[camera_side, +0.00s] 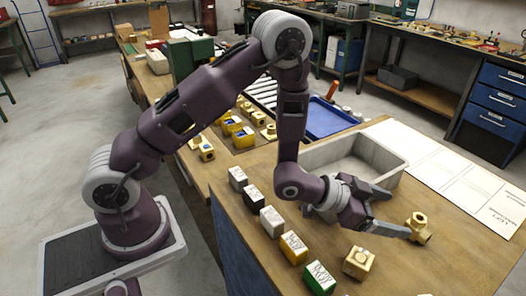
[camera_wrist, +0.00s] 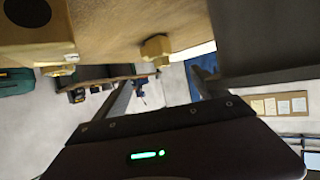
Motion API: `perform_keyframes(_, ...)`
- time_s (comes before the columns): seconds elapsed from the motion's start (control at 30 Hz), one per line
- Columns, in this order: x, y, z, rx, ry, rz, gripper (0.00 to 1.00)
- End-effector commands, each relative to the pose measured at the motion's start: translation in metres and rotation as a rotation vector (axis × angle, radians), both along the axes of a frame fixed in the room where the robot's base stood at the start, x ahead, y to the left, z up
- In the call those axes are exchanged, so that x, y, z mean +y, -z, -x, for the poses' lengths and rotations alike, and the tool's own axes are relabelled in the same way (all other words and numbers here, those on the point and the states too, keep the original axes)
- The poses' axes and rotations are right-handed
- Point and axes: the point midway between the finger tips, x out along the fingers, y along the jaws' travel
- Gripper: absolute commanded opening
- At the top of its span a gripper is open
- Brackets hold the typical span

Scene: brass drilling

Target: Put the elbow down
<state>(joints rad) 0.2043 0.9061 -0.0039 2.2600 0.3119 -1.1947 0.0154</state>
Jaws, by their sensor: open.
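The brass elbow (camera_side: 419,227) is on the wooden bench right of the grey bin, just beyond the tip of my nearer finger. My gripper (camera_side: 398,212) is low over the bench, its fingers spread and pointing right toward the elbow. Nothing shows held between them. In the wrist view, a brass piece that looks like the elbow (camera_wrist: 155,48) shows against the bench surface, ahead of the fingers. Whether a fingertip touches the elbow is unclear.
A brass block (camera_side: 358,262) sits in front of my gripper, near a row of labelled blocks (camera_side: 294,246). The grey bin (camera_side: 393,160) stands behind my gripper. White marked sheets (camera_side: 445,165) lie at right. Bare bench is at front right.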

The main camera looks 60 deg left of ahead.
Motion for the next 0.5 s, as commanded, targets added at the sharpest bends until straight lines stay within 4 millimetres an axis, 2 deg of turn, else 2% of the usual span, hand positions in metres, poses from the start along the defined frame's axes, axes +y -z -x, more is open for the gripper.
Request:
perform_keyframes(0.07,0.007,-0.014,-0.003,0.006,-0.017,-0.022,0.83)
perform_keyframes(0.13,0.022,-0.037,-0.006,0.029,-0.053,-0.063,0.83)
perform_keyframes(0.2,0.046,-0.07,-0.001,0.074,-0.114,-0.117,0.83)
perform_keyframes(0.27,0.069,-0.098,0.012,0.125,-0.173,-0.159,0.83)
perform_keyframes(0.37,0.109,-0.142,0.053,0.226,-0.279,-0.204,0.83)
perform_keyframes(0.47,0.142,-0.176,0.12,0.349,-0.383,-0.219,0.83)
perform_keyframes(0.5,0.151,-0.185,0.152,0.399,-0.416,-0.217,0.83)
